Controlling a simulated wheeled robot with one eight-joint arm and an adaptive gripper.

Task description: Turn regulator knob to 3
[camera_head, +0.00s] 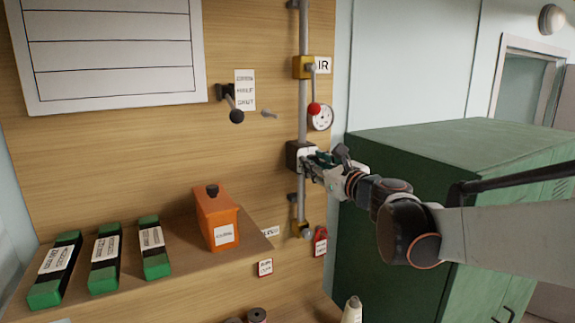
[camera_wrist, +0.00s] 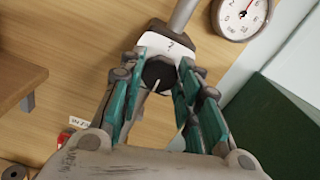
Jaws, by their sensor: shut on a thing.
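The regulator (camera_head: 294,153) is a dark box with a pale face on the vertical grey pipe, at the middle of the head view. My gripper (camera_head: 312,160) reaches it from the right and hides most of its front. In the wrist view the regulator knob (camera_wrist: 158,74) is a dark round knob with a pale pointer line. My gripper's (camera_wrist: 158,80) teal-padded fingers are shut on it from both sides. A white plate (camera_wrist: 168,46) with a small mark that looks like a number shows above the knob. Other scale marks are hidden or too small to read.
A round gauge (camera_head: 320,117) and a red-knobbed lever (camera_head: 314,107) sit above the regulator. A black-ended lever (camera_head: 236,114) is at its upper left. An orange box (camera_head: 215,218) and green boxes stand on the shelf (camera_head: 188,256). A green cabinet (camera_head: 450,150) stands right.

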